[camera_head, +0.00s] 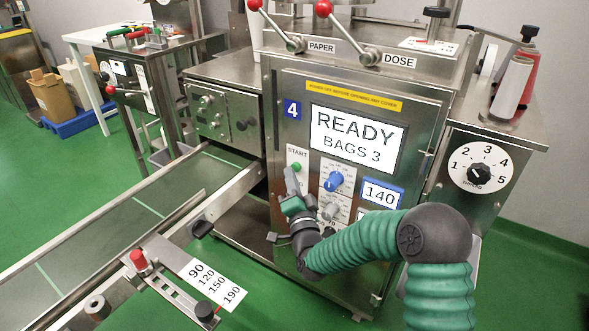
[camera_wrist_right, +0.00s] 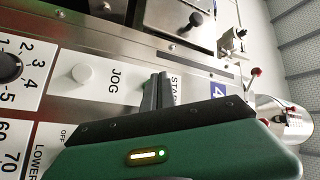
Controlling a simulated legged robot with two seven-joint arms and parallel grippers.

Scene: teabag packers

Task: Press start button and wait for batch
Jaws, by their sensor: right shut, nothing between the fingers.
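The green start button (camera_head: 296,167) sits under a START label on the machine's front panel (camera_head: 285,215). My right gripper (camera_head: 290,177) is shut and empty, with its fingertips just below and beside the button in the head view. The display (camera_head: 352,139) reads READY and BAGS 3. My left gripper is not in view.
A blue knob (camera_head: 334,181) and a grey knob (camera_head: 330,211) sit right of the button. A white JOG button (camera_wrist_right: 83,74) is near the fingers. Red-knobbed levers (camera_head: 323,9) rise above the panel. A conveyor (camera_head: 110,225) runs at the left.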

